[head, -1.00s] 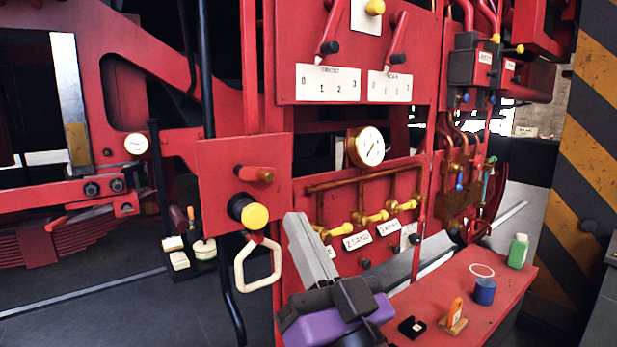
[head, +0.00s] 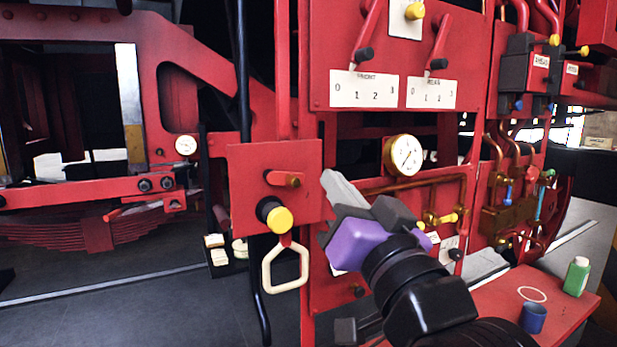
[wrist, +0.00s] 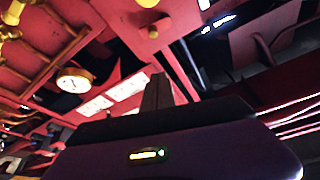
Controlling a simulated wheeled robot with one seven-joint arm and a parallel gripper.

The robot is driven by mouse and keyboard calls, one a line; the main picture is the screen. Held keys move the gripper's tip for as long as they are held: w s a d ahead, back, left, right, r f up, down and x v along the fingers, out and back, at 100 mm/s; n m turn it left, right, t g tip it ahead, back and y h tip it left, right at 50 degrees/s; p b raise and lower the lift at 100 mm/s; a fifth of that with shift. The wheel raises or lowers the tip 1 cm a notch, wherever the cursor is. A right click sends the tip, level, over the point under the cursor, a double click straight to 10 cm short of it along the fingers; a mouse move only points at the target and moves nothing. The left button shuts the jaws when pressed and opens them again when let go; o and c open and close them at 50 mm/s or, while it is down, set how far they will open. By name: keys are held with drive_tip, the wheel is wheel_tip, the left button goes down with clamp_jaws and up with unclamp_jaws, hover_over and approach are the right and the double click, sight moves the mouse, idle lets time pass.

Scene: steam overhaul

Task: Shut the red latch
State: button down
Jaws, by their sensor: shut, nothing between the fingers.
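In the head view the fingertips are just right of the panel's edge, apart from the latch. The wrist view shows the shut fingers (wrist: 156,92) in front of a red surface with a small brass or yellow spot; I cannot tell for sure that this is the latch.
A cream loop handle (head: 285,268) hangs under the yellow-capped knob. A gauge (head: 403,155) and copper pipes are right of my gripper. Numbered lever plates (head: 364,88) are above. A red bench (head: 490,310) holds a blue cup (head: 533,318) and a green bottle (head: 577,276).

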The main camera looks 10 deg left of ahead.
wheel_tip(320, 180, up, 3)
drive_tip(key=p, duration=0.4)
hover_over(289, 181)
drive_tip(key=s+d, duration=0.1)
drive_tip(key=d, duration=0.3)
drive_tip(key=shift+s+a+f+p, duration=0.1)
drive_tip(key=shift+a+f, duration=0.1)
drive_tip(key=shift+f, duration=0.4)
drive_tip(key=shift+s+a+f+p, duration=0.1)
drive_tip(key=shift+s+a+f, duration=0.05)
drive_tip(key=shift+f, duration=0.5)
drive_tip(key=shift+s+a+f+p, duration=0.1)
drive_tip(key=shift+a+f, duration=0.1)
drive_tip(key=shift+f, duration=0.4)
